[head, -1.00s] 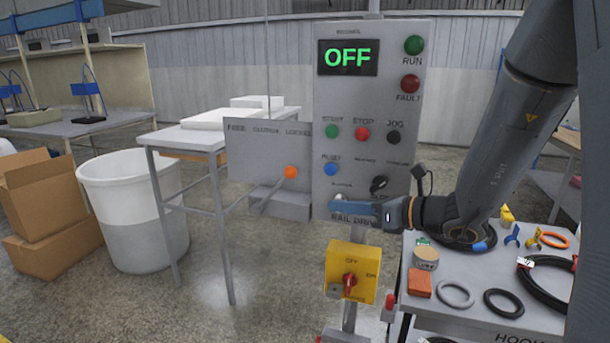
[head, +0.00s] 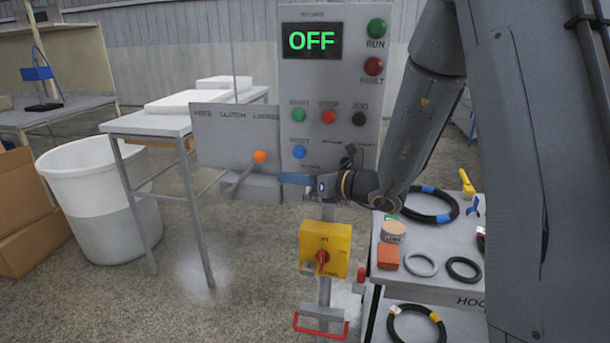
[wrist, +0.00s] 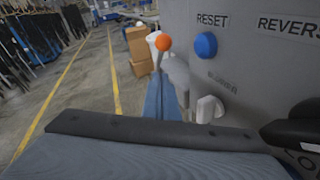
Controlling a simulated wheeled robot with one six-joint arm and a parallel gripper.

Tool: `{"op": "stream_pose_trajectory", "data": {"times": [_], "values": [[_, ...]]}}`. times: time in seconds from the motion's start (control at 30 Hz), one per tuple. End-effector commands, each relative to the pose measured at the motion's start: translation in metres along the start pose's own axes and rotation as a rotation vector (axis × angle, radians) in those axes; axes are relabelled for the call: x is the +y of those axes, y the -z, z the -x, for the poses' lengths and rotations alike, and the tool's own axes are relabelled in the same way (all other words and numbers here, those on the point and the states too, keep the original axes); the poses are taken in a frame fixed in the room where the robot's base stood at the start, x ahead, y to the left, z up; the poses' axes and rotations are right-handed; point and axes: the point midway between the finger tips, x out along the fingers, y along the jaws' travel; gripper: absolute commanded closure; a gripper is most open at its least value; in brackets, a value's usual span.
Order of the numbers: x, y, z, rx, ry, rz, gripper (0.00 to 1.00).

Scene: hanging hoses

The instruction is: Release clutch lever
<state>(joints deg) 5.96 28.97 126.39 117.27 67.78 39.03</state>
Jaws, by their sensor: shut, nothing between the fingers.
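The clutch lever is a grey rod with an orange ball knob (head: 260,157), in front of a grey plate (head: 235,137) lettered with "CLUTCH" at the left of the control panel. The knob (wrist: 163,42) also shows in the wrist view, beyond my gripper. My gripper (head: 285,178) has blue fingers, shut and empty. It points left, just right of and a little below the knob, apparently apart from it. In the wrist view the blue fingers (wrist: 160,98) point toward the lever; their contact with the rod cannot be told.
The control panel (head: 330,85) reads OFF. A yellow switch box (head: 325,248) stands below my gripper. A table with white slabs (head: 175,100) and a white bin (head: 98,205) are at the left. A cart with hoses and rings (head: 430,265) is at the right.

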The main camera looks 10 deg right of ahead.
Motion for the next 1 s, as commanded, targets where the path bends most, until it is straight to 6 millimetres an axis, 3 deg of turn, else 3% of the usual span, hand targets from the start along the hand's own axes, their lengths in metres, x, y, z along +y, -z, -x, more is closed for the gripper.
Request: {"op": "stream_pose_trajectory", "data": {"times": [0.13,0.4,1.0], "values": [[0.002,-0.001,-0.029,0.001,-0.003,-0.002,1.0],[0.001,-0.026,-0.049,0.0,0.0,0.0,1.0],[-0.005,-0.033,-0.052,0.006,0.011,0.003,1.0]]}}
